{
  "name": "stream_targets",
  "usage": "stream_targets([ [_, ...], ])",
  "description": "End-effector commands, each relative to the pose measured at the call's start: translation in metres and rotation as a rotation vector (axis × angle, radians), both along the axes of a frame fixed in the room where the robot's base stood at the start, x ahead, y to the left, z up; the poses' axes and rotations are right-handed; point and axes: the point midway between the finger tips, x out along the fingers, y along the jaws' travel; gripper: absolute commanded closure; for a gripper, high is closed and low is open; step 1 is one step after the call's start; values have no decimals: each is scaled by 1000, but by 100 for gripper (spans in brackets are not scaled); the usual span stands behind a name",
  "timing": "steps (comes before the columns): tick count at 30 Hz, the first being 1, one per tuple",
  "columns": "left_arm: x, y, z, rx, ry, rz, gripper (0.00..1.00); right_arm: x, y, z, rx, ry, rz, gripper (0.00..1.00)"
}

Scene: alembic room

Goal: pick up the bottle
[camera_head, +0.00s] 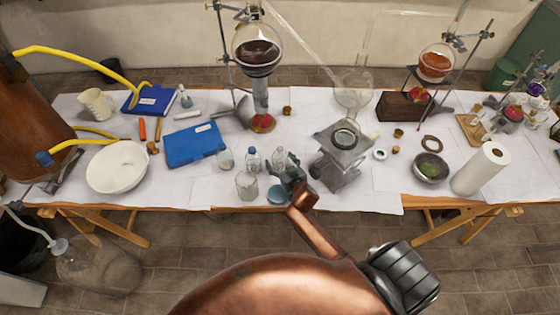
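Small clear glass bottles stand near the front edge of the white-covered table, left of its middle. One bottle (253,159) has a bluish cap. Another clear bottle (279,159) stands just right of it, close to my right gripper. My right gripper (289,170) is dark and small in the view, low over the front edge. Its fingers are next to the right-hand bottle and partly overlap its lower part. I cannot tell whether they touch it or how far they are open. My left gripper is not in view.
A glass beaker (247,187) and a blue round dish (277,195) stand close by at the front. A glass jar (225,159) is to the left. A metal lab jack (343,155) stands to the right. A tall stand holds a flask (257,50) of dark liquid behind.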

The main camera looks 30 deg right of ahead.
Motion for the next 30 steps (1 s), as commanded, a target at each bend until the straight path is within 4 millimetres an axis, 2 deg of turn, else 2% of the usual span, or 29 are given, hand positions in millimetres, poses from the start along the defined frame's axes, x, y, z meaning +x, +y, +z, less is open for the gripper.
stream_targets([
  [2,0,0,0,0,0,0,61,0,0,0,0,0,0,31],
  [27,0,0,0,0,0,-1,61,0,0,0,0,0,0,88],
  [30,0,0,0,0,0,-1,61,0,0,2,-1,-3,1,90],
])
